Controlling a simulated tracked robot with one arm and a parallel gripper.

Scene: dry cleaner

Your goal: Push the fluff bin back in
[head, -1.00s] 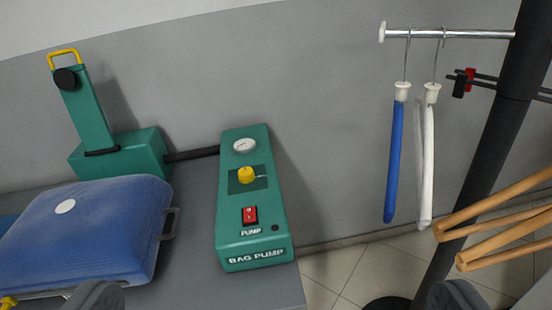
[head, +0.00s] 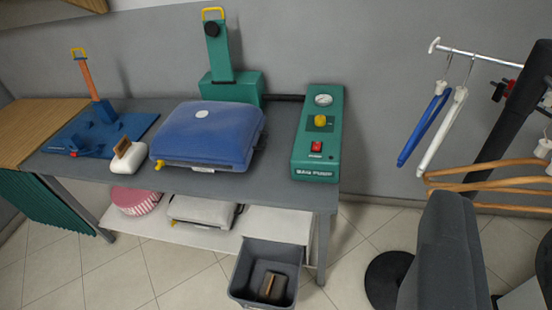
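The fluff bin (head: 239,288) is a dark grey open-topped box at the bottom centre, low in front of the grey worktable. It stands out past the table's front edge, and its inside is in full view. A small dark object with a brown part lies inside it.
A shelf (head: 190,235) below holds a pink striped item (head: 136,202). Hangers (head: 500,180) and a black pole (head: 512,115) stand at right.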

